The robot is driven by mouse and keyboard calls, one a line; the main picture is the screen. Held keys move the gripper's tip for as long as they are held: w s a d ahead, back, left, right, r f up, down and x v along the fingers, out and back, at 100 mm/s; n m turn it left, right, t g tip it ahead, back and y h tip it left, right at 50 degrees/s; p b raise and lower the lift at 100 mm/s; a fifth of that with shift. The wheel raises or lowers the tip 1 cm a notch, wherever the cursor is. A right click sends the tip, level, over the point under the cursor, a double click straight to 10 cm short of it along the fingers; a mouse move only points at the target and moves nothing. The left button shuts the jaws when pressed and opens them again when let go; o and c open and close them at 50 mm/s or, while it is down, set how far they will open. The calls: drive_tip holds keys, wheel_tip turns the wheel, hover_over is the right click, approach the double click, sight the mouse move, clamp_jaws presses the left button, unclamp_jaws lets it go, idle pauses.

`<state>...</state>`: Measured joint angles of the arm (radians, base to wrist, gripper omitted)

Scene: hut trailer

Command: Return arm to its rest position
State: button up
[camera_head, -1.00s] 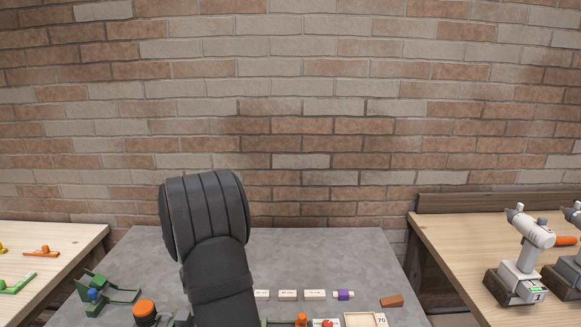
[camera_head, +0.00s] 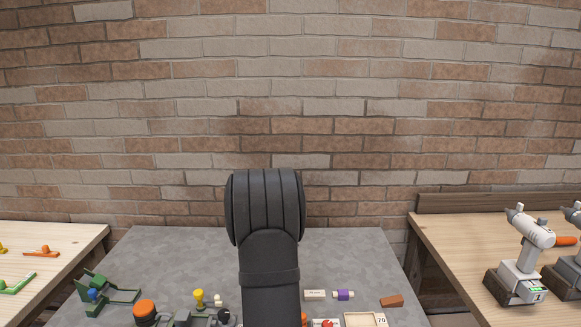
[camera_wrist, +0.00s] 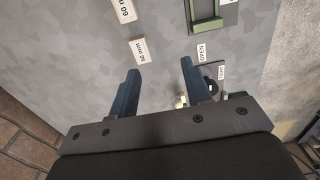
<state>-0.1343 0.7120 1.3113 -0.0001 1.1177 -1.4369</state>
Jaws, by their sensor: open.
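My gripper (camera_wrist: 162,82) shows in the wrist view with its two blue-grey fingers spread apart and nothing between them. It points at the grey tabletop, with a small white label block (camera_wrist: 138,50) just beyond the left finger. In the head view my dark arm stands up in front of the table near the middle, and the gripper itself is hidden there.
The grey table (camera_head: 340,255) holds a green fixture (camera_head: 92,290), an orange-topped knob (camera_head: 145,310), a yellow piece (camera_head: 199,297), a purple-banded piece (camera_head: 344,295) and an orange-brown block (camera_head: 391,301). Its back half is clear.

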drive_tip(key=w+a+f, duration=0.1)
drive_tip(key=a+f, duration=0.1)
drive_tip(key=w+a+f, duration=0.1)
drive_tip(key=a+f, duration=0.1)
drive_tip(key=a, duration=0.1)
drive_tip(key=w+a+f, duration=0.2)
drive_tip(key=a+f, duration=0.1)
drive_tip(key=shift+a, duration=0.25)
drive_tip(key=shift+w+a+f, duration=0.1)
drive_tip(key=shift+a+f, duration=0.05)
drive_tip(key=shift+f, duration=0.35)
drive_tip(key=shift+a+f, duration=0.15)
drive_tip(key=shift+f, duration=0.9)
